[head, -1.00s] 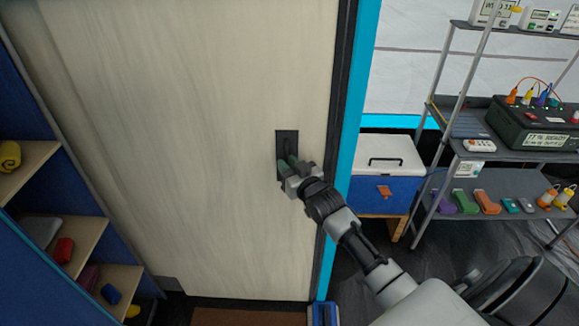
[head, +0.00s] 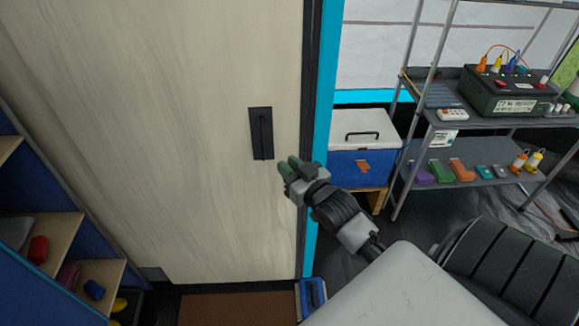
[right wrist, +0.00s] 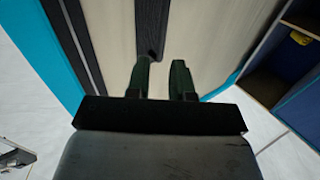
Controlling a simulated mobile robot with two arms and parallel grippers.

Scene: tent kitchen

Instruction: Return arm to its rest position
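My right gripper (head: 287,170) is in front of the pale wooden door (head: 200,130), a little below and to the right of the dark handle plate (head: 261,133). In the right wrist view its two green fingers (right wrist: 163,75) stand apart with nothing between them. The lower end of the dark handle (right wrist: 150,35) shows just beyond the fingers there, and the gripper is clear of it. My right arm reaches in from the lower right. My left gripper is not in view.
Blue shelving (head: 60,240) with small items stands at the left. A cyan frame post (head: 322,130) edges the door. At the right are a white-lidded blue cooler (head: 362,166) and a metal rack (head: 480,195) holding devices. A brown mat (head: 240,308) lies below the door.

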